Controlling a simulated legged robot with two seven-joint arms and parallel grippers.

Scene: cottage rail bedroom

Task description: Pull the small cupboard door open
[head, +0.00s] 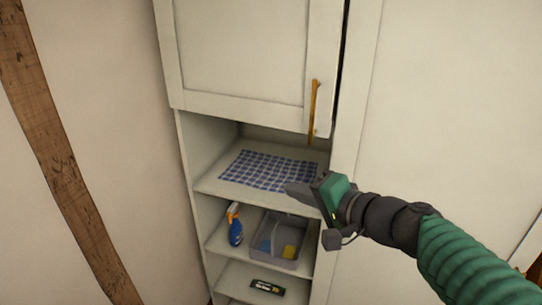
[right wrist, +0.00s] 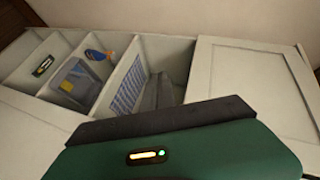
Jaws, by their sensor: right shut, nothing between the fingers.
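The small cupboard door (head: 243,50) is a cream panel at the top of the head view. A dark gap runs along its right edge, so it looks slightly ajar. Its upright brass handle (head: 313,112) is near the lower right corner. The door also shows at the right of the right wrist view (right wrist: 250,85); the handle cannot be made out there. My right gripper (head: 290,190) is shut and empty, below the handle and apart from it, in front of the open shelf. Its grey fingers show in the right wrist view (right wrist: 162,92). My left gripper is not in view.
Below the door are open shelves with a blue checked cloth (head: 265,170), a blue spray bottle (head: 235,230), a grey bin (head: 280,250) and a small dark box (head: 267,287). A tall cream panel (head: 440,100) stands right; a wooden beam (head: 50,130) is on the left wall.

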